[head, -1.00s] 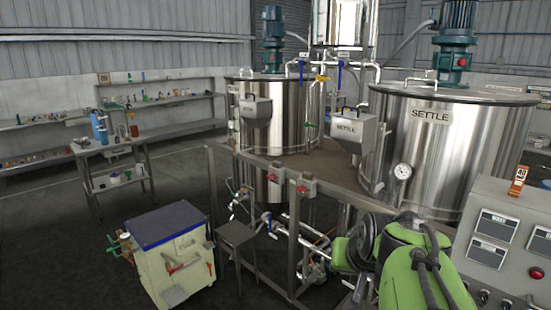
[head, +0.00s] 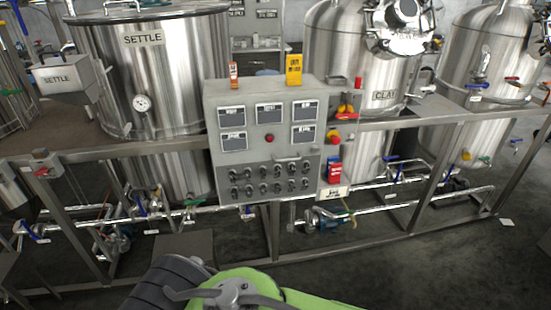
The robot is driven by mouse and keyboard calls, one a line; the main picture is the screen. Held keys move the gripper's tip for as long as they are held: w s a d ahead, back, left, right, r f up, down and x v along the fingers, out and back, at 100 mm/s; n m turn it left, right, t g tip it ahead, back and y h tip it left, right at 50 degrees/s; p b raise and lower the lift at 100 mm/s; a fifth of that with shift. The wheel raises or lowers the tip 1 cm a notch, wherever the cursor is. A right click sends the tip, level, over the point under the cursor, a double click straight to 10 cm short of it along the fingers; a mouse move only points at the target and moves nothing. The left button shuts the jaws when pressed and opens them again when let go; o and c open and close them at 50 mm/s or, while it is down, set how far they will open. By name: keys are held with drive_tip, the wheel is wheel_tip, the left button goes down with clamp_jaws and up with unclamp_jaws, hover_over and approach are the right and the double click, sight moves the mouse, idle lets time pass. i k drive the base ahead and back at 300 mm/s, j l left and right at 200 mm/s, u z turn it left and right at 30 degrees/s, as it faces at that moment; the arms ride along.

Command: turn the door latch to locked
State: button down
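A grey control cabinet (head: 213,130) stands in the middle of the head view, with several meters, a red button and rows of dark knobs on its front. A small pale handle-like bar (head: 290,157) is on its front, below the meters. I cannot tell whether this is the door latch or how it is turned. A red and yellow rotary handle (head: 345,112) is at the cabinet's right, with another red and yellow switch (head: 333,137) below it. My green and black arm shows at the bottom edge, apart from the cabinet. My gripper is not visible.
A steel SETTLE tank (head: 160,70) stands behind at left, and a steel tank marked CLAY (head: 350,70) behind at right. A metal frame with pipes and valves (head: 390,195) runs below. The dark floor (head: 430,270) at the lower right is clear.

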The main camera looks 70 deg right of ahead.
sight(315, 150)
drive_tip(key=z, duration=2.35)
